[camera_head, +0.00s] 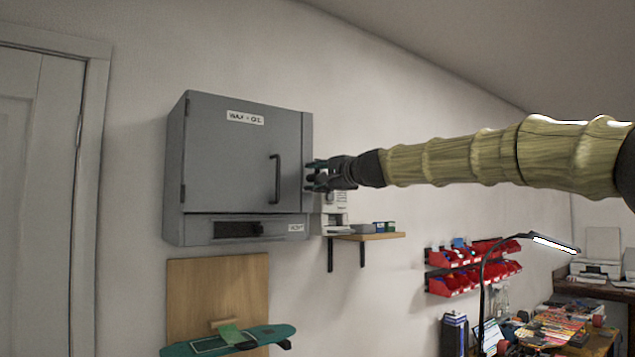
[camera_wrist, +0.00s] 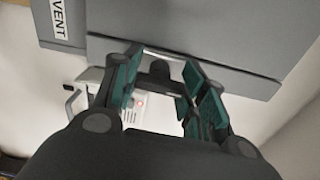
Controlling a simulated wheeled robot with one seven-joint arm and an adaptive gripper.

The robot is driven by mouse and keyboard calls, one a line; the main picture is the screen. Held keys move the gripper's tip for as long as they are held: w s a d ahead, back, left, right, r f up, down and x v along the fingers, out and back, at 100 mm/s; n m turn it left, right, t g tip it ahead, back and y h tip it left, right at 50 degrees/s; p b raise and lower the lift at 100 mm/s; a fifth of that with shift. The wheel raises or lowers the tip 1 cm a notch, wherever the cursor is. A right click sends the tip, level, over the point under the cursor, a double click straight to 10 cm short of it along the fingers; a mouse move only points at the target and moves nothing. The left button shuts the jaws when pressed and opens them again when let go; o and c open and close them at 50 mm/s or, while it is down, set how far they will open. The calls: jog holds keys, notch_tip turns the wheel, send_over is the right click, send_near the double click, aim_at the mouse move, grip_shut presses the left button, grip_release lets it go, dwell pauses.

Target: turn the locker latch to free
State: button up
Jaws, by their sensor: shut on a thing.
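The grey locker (camera_head: 228,150), labelled "WAX + OIL", hangs on the wall with its door shut and a dark vertical handle (camera_head: 275,178) on the door. My gripper (camera_head: 313,175) is at the locker's right side edge, reaching in from the right. In the wrist view my gripper (camera_wrist: 160,90) has its green-padded fingers on either side of a small dark latch (camera_wrist: 159,70) by the locker's grey side (camera_wrist: 205,50). It is shut on the latch. In the head view the gripper hides the latch, and its turned position cannot be told.
A vent strip (camera_head: 240,229) runs below the locker door. A small shelf (camera_head: 385,236) with a white device (camera_head: 335,212) sits just below my gripper. A green skateboard (camera_head: 230,341) is below the locker. Red bins (camera_head: 455,283) and a lamp (camera_head: 553,243) stand right.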

jog(key=shift+n, duration=0.4)
jog(key=o, duration=1)
jog(key=shift+o, duration=0.2)
jog(key=shift+d, duration=0.1)
jog(key=v, duration=1.2)
